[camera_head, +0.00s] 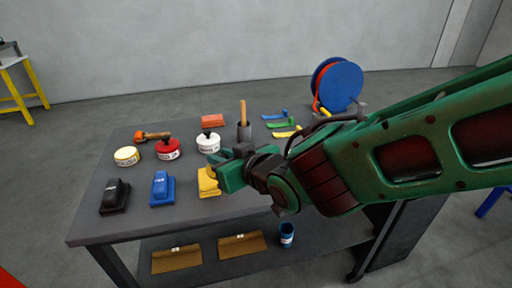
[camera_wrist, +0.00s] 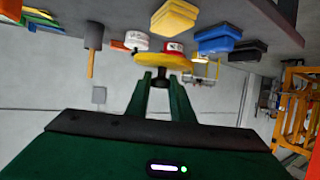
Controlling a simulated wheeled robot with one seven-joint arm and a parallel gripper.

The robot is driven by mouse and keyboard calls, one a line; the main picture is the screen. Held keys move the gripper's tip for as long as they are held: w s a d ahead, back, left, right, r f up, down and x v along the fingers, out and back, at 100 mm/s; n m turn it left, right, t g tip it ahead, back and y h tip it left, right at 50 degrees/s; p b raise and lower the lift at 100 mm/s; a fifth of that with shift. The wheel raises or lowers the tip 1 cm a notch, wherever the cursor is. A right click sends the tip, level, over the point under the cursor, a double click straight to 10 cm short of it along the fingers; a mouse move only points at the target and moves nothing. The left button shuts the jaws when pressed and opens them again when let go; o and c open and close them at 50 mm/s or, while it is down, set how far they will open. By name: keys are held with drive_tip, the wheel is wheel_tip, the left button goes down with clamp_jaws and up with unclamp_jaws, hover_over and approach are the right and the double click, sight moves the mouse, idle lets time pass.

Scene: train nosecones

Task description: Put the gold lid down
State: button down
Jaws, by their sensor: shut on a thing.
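The gold lid (camera_wrist: 163,62) shows in the wrist view as a yellow disc with a black knob (camera_wrist: 160,80). My gripper (camera_wrist: 161,76) is shut on the knob, with the disc beyond the fingertips. In the head view my gripper (camera_head: 226,172) is over the table's right-middle part, beside a yellow block (camera_head: 207,184); I cannot pick out the lid there. A tin with a yellow open-looking top (camera_head: 127,156) stands at the left of the tin row. A red-lidded tin (camera_head: 168,149) and a white-lidded tin (camera_head: 208,143) stand to its right.
Coloured tools and a blue reel (camera_head: 340,86) are at the back right.

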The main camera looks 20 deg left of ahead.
drive_tip(key=w+d+f, duration=0.1)
drive_tip(key=w+f, duration=0.1)
drive_tip(key=w, duration=0.1)
drive_tip(key=w+d+f, duration=0.1)
drive_tip(key=w+f, duration=0.1)
drive_tip(key=w, duration=0.2)
drive_tip(key=w+d+f, duration=0.2)
drive_tip(key=w+f, duration=0.1)
drive_tip(key=shift+w, duration=0.4)
drive_tip(key=shift+f, duration=2.05)
drive_tip(key=shift+f, duration=0.1)
drive_tip(key=c, duration=1.6)
unclamp_jaws()
drive_tip(key=shift+o, duration=0.2)
drive_tip(key=shift+s+d+r, duration=0.1)
drive_tip(key=shift+d+r, duration=0.05)
drive_tip(key=shift+r, duration=0.1)
drive_tip(key=v, duration=1.1)
drive_tip(key=shift+s+d, duration=0.2)
